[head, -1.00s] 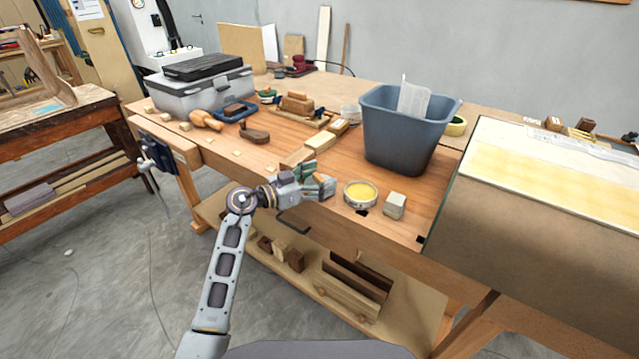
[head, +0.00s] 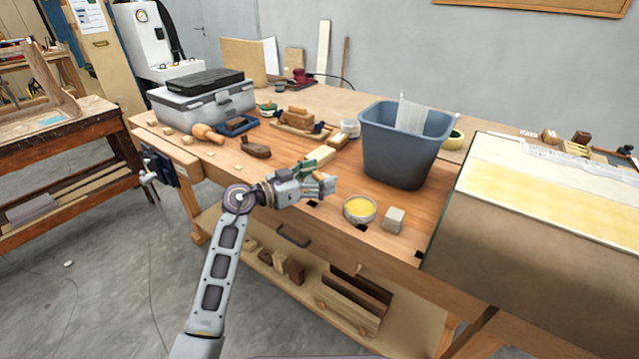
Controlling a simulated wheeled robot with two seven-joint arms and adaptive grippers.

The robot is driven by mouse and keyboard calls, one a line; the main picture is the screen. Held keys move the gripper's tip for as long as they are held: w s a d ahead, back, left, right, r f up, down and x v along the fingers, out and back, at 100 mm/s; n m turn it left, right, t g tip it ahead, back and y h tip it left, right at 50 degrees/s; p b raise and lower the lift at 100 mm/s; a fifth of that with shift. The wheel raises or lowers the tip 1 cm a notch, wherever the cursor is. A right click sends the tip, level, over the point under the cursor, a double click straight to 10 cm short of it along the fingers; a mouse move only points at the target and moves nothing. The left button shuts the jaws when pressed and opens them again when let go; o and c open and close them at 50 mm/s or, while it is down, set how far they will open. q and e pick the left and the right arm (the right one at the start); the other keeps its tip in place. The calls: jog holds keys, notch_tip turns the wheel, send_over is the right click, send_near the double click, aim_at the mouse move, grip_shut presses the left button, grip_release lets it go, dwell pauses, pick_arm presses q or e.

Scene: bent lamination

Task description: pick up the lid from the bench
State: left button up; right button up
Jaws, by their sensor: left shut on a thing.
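My left gripper (head: 326,184) is shut at the front part of the bench (head: 345,185), just left of an open round tin (head: 360,209) with yellow contents. It appears to be a little above the bench top. The thing in its jaws, which I take to be the lid, is almost wholly hidden by the fingers, so its shape cannot be made out. No other lid shows clearly on the bench. My right gripper is not in view.
A pale block (head: 394,219) sits right of the tin. A blue-grey bin (head: 400,150) stands behind them. A wooden plane (head: 256,148), a mallet (head: 208,133) and a grey toolbox (head: 205,103) are at the left. A large box-like piece (head: 540,215) bounds the right.

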aim_at(320, 175)
pick_arm(q)
notch_tip(320, 175, up, 7)
jog(key=shift+f+p, duration=0.15)
jog(key=shift+p, duration=0.75)
notch_tip(320, 175, up, 16)
jog(key=p, duration=0.3)
jog(key=shift+f, duration=0.25)
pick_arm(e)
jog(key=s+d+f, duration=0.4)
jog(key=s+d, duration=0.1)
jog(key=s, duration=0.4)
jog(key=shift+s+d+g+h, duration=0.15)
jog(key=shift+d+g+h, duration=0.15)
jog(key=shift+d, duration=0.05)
pick_arm(q)
jog(key=shift+f, duration=0.1)
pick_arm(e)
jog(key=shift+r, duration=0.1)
